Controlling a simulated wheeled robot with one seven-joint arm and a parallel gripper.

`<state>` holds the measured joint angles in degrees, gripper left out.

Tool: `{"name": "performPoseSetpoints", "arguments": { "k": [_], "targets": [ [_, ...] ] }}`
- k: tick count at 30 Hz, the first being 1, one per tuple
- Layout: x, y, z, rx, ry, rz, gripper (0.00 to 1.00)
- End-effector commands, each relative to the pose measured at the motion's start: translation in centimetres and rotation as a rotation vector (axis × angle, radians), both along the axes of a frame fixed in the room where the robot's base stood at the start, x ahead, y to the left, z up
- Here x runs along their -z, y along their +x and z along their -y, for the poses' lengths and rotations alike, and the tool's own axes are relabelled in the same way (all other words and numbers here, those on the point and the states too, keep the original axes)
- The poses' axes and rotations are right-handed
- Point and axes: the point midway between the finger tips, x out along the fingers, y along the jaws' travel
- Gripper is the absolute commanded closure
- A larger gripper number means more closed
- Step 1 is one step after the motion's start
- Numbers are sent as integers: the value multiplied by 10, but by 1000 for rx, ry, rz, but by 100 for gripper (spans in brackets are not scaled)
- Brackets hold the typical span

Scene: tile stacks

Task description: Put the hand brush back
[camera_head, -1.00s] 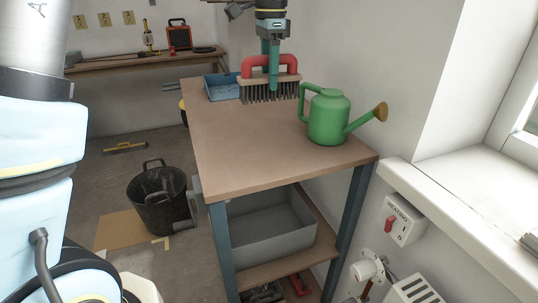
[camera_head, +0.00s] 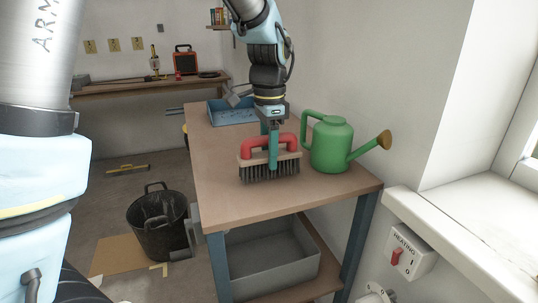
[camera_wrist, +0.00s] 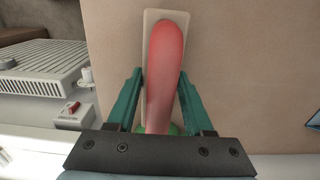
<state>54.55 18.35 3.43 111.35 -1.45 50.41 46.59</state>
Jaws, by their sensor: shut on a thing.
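The hand brush (camera_head: 284,166) has a red arched handle, a pale wooden back and dark bristles. I cannot tell whether the bristles touch the wood. My gripper (camera_head: 272,160) comes down from above with its green fingers on either side of the red handle, shut on it. In the wrist view the red handle (camera_wrist: 166,75) lies between the two fingers, with the wooden back beneath it. Part of the handle is hidden by a finger in the head view.
A green watering can (camera_head: 331,145) stands right of the brush, close to it. A blue tray (camera_head: 232,118) sits at the bench's far end. The wooden bench top (camera_head: 235,205) is clear in front. A black bin (camera_head: 158,220) stands on the floor to the left.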

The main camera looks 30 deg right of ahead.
Motion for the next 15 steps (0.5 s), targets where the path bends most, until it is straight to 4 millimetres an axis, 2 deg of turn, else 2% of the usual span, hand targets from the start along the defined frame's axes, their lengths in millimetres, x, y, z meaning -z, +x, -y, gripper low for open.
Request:
{"name": "performPoseSetpoints", "arguments": {
  "k": [3, 14, 15],
  "targets": [
    [7, 0, 0, 0, -1, 1, 100],
    [12, 0, 0, 0, -1, 2, 100],
    [11, 0, 0, 0, -1, 2, 45]
  ]
}}
